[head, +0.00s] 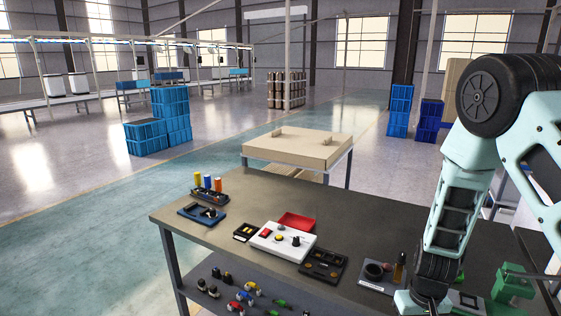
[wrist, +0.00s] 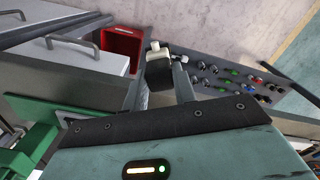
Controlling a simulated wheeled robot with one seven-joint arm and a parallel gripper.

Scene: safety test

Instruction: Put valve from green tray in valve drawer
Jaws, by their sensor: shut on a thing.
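My gripper (wrist: 170,72) is in the wrist view, shut on a dark piece with pale ends (wrist: 156,47), which I take to be the valve; the fingers hide much of it. In the head view the end of my arm runs off the bottom edge, so the gripper and valve do not show there. Two drawer fronts or lids with grey bar handles, a nearer one (wrist: 72,62) and one further left, lie left of the gripper; I cannot tell which is the valve drawer. A green structure (wrist: 42,140) is at lower left; no green tray is clearly identifiable.
A red bin (wrist: 121,48) stands beside the drawers. The dark workbench (head: 210,238) carries a red tray (head: 297,221), a white panel (head: 268,247) and black trays. Several small coloured parts lie on its lower shelf (head: 200,268). Green fixtures (head: 512,285) stand near my arm at right.

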